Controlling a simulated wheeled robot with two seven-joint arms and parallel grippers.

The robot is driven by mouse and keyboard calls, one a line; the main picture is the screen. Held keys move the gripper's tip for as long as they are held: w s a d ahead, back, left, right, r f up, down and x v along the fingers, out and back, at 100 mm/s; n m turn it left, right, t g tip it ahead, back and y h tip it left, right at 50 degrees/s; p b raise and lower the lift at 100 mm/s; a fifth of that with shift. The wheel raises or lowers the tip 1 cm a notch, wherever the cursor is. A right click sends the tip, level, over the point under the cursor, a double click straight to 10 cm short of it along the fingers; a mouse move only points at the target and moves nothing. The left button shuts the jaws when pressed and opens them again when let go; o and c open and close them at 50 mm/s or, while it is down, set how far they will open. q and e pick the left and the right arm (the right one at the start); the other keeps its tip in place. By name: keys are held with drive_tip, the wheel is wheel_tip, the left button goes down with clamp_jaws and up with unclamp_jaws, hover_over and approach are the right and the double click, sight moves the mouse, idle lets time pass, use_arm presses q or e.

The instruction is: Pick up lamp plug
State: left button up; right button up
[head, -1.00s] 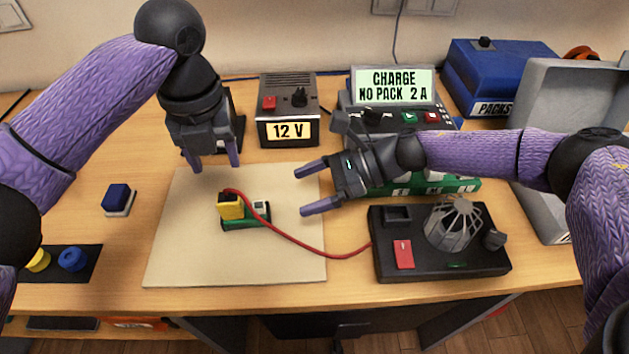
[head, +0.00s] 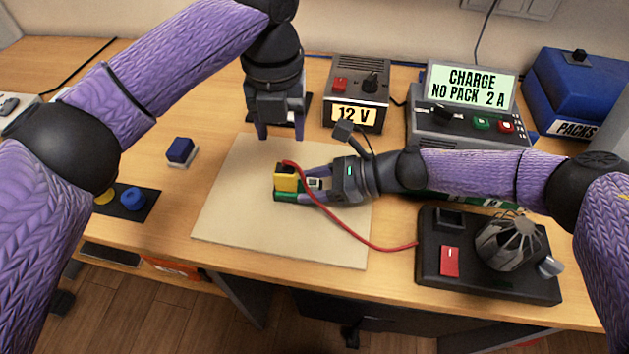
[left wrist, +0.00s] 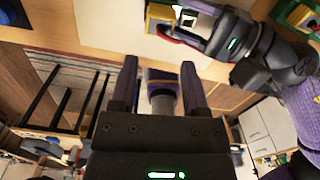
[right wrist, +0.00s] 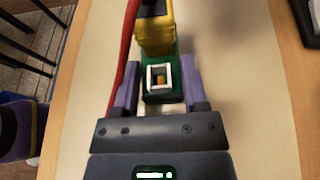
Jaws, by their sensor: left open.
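The yellow lamp plug (head: 286,182) with its red cable (head: 352,235) sits at one end of a small green board (head: 285,197) on the pale mat (head: 240,222). It also shows in the right wrist view (right wrist: 154,32) and at the top of the left wrist view (left wrist: 158,15). My right gripper (right wrist: 160,85) has its fingers on either side of the green board, beside its white socket (right wrist: 159,78), with the plug beyond the fingertips. Whether the fingers touch the board is unclear. My left gripper (head: 281,133) is open and empty above the mat's far edge.
The red cable runs to the black lamp base (head: 480,280) at right. A 12 V supply (head: 355,95) and a charger (head: 465,110) stand behind. A blue block (head: 180,150) and a dark tray (head: 130,200) lie left. The mat's front part is clear.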

sight(285, 168)
clamp_jaws()
use_arm(q)
drive_tip(key=shift+o, duration=1.8)
drive_tip(key=shift+n, duration=0.5)
drive_tip(key=shift+o, duration=0.2)
drive_tip(key=n, duration=0.6)
drive_tip(key=shift+w+a+r+h, duration=0.1)
drive_tip(key=shift+a+r+h, duration=0.15)
drive_tip(key=shift+r+h, duration=0.1)
drive_tip(key=n, duration=0.4)
drive_tip(key=shift+w+a+r, duration=0.1)
drive_tip(key=shift+r, duration=0.05)
drive_tip(key=n, duration=0.7)
drive_tip(key=shift+w+a+r+h, duration=0.1)
drive_tip(key=shift+a+r+h, duration=0.15)
drive_tip(key=shift+r+h, duration=0.1)
drive_tip(key=shift+n, duration=0.3)
drive_tip(key=f, duration=0.4)
drive_tip(key=d+f, duration=0.1)
drive_tip(key=f, duration=0.7)
drive_tip(key=shift+s+d, duration=0.15)
drive_tip(key=shift+s, duration=0.15)
drive_tip(key=shift+c, duration=0.2)
